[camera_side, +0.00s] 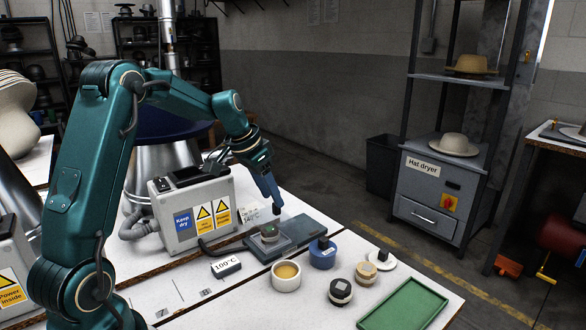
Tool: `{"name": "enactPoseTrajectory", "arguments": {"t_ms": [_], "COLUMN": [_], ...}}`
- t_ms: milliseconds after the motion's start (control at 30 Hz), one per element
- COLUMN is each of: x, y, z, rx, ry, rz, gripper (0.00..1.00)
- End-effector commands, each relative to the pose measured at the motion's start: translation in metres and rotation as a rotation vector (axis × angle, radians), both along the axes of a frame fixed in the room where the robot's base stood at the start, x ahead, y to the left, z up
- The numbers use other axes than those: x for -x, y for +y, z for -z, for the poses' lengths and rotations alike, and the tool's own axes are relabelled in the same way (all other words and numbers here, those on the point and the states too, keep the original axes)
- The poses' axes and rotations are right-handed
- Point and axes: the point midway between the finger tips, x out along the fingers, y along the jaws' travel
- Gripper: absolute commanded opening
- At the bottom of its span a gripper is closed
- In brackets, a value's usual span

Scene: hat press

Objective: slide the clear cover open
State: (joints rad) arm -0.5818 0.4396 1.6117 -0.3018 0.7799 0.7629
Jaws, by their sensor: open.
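The base's right part looks bare. My gripper (276,209) points down just above and behind the button unit, apart from it as far as I can tell. Its jaws are open and nothing shows between them; their gap is too small to see clearly.
A grey control box (195,208) with warning labels stands left of my gripper.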

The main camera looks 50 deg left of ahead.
Motion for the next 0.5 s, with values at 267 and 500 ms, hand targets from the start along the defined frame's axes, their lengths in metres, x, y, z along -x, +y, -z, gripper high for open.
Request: {"name": "enactPoseTrajectory", "arguments": {"t_ms": [267,500], "x": [-0.01,-0.011], "y": [-0.001,-0.001], "z": [0.025,0.026], "rx": [0.001,-0.001], "ry": [0.002,0.0], "rz": [0.0,0.0], "gripper": [0.5,0.5]}}
